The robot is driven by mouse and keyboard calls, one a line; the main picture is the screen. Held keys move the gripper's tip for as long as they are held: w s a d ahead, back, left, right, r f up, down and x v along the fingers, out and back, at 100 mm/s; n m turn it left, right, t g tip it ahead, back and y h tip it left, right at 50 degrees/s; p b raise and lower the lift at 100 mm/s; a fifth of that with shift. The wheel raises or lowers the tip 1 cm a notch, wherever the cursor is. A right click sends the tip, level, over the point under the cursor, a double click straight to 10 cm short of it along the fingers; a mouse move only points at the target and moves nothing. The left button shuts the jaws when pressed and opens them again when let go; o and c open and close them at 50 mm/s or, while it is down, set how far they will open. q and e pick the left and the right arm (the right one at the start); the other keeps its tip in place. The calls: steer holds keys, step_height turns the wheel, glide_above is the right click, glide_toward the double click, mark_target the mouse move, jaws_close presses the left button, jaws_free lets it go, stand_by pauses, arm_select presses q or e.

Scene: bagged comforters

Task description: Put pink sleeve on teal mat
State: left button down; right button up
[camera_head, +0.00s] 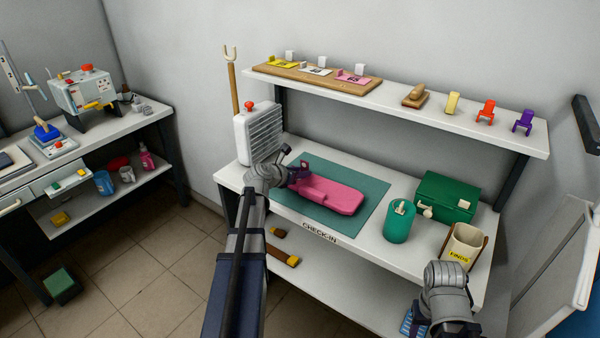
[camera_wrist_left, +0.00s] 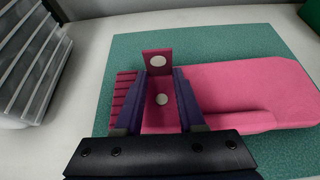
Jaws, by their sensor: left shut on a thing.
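The pink sleeve (camera_head: 334,193) lies flat over the teal mat (camera_head: 372,196) on the check-in table. In the left wrist view the sleeve (camera_wrist_left: 255,88) spreads to the right, over the mat (camera_wrist_left: 215,45), with its ribbed end at the left. My left gripper (camera_head: 300,172) is shut on the sleeve near that end, at an upright pink tab with a pale round spot. The gripper's fingers (camera_wrist_left: 160,98) stand on either side of the tab. I cannot tell whether the sleeve's full weight rests on the mat.
A white ribbed unit (camera_head: 257,132) stands left of the mat. A teal canister (camera_head: 399,222), a green box (camera_head: 446,196) and a bin marked FINDS (camera_head: 464,246) stand to the right. A shelf (camera_head: 400,101) with tags and small clips runs above the table's back.

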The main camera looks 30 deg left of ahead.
arm_select(q)
steer(key=shift+f+b, duration=0.35)
steer(key=shift+f, duration=0.05)
steer(key=shift+c, duration=2.1)
jaws_free()
steer(key=shift+o, duration=0.3)
steer(key=o, duration=0.4)
steer(key=shift+c, duration=0.2)
steer(key=shift+s+r, duration=0.1)
steer(key=shift+s+a+r+p, duration=0.15)
steer(key=shift+s+r+p, duration=1.95)
steer(key=shift+p, duration=0.1)
steer(key=shift+s, duration=0.1)
